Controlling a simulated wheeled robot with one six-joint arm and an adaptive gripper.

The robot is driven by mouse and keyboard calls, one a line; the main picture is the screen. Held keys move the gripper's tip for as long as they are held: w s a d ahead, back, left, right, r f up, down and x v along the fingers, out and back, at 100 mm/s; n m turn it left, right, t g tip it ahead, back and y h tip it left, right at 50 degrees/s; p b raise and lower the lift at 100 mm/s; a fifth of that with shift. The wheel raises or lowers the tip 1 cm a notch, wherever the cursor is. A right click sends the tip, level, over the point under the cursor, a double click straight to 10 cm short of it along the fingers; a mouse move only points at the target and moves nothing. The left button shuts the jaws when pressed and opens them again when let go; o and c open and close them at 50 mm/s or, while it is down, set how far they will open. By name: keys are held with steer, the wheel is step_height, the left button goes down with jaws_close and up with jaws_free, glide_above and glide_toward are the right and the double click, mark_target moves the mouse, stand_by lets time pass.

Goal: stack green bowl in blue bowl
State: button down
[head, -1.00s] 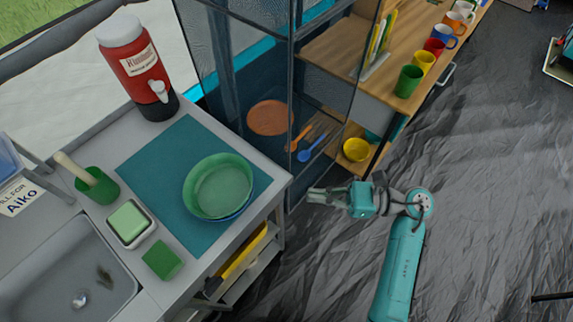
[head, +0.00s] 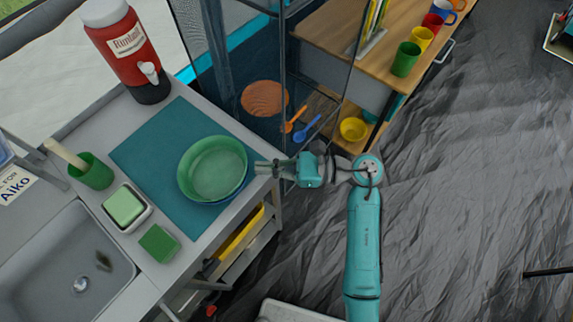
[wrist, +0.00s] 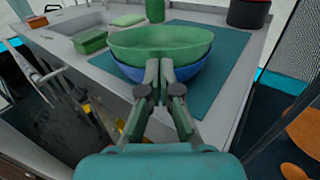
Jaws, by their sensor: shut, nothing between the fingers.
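The green bowl (head: 217,167) sits inside the blue bowl (head: 232,197) on the teal mat on the counter. The green bowl looks slightly tilted, and only a strip of the blue bowl shows under it. In the wrist view the green bowl (wrist: 160,42) is on top and the blue bowl (wrist: 185,72) below it. My gripper (head: 262,167) is shut and empty at the counter's right edge, just right of the bowls. In the wrist view its fingertips (wrist: 159,66) overlap the front of the bowls; whether they touch cannot be told.
The teal mat (head: 140,150) lies under the bowls. A red drink dispenser (head: 125,45) stands behind, with a green utensil pot (head: 92,172), a sponge dish (head: 127,208) and the sink (head: 60,265) to the left. A glass-sided cabinet (head: 240,70) stands behind right.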

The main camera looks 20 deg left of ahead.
mark_target(246, 168)
steer(key=shift+x, duration=0.85)
steer(key=shift+x, duration=1.25)
steer(key=shift+d, duration=0.1)
